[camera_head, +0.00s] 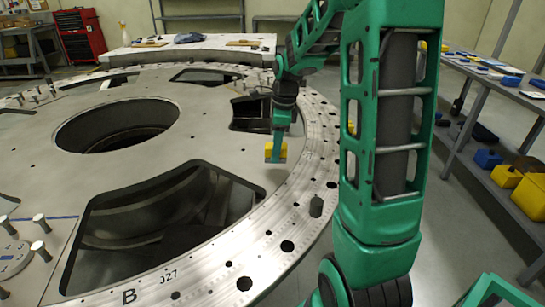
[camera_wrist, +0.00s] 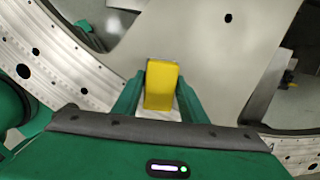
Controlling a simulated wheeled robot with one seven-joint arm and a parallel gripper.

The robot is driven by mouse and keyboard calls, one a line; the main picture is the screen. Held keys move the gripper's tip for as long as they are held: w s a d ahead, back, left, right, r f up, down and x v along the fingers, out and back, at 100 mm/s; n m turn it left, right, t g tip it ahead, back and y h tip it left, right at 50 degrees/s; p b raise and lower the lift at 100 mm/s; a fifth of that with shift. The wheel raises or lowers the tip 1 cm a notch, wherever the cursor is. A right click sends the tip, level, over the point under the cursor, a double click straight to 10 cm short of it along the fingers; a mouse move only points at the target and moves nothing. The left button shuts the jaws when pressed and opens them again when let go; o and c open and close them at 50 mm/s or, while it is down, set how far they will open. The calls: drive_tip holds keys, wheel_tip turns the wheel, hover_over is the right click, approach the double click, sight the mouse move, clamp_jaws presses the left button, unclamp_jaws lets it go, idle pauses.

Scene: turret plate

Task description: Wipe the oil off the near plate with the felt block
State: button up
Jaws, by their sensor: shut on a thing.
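The felt block (camera_head: 276,152) has a yellow top and a paler underside. My gripper (camera_head: 276,157) is shut on it, and the fingers sit at both sides of the yellow part in the wrist view (camera_wrist: 161,84). The block is over the grey turret plate (camera_head: 225,150), on the bare strip between two openings, close to the drilled rim. I cannot tell whether it touches the plate. I make out no clear oil patch; part of the surface is hidden behind the block and my arm.
The plate has a large round centre hole (camera_head: 118,125) and several wide cut-outs, one at the front (camera_head: 150,225). Upright pins (camera_head: 40,250) stand at the left. A shelf bench (camera_head: 500,80) with blue and yellow boxes is at the right. A red tool cabinet (camera_head: 80,35) stands behind.

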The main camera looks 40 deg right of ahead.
drive_tip(key=shift+r, duration=2.1)
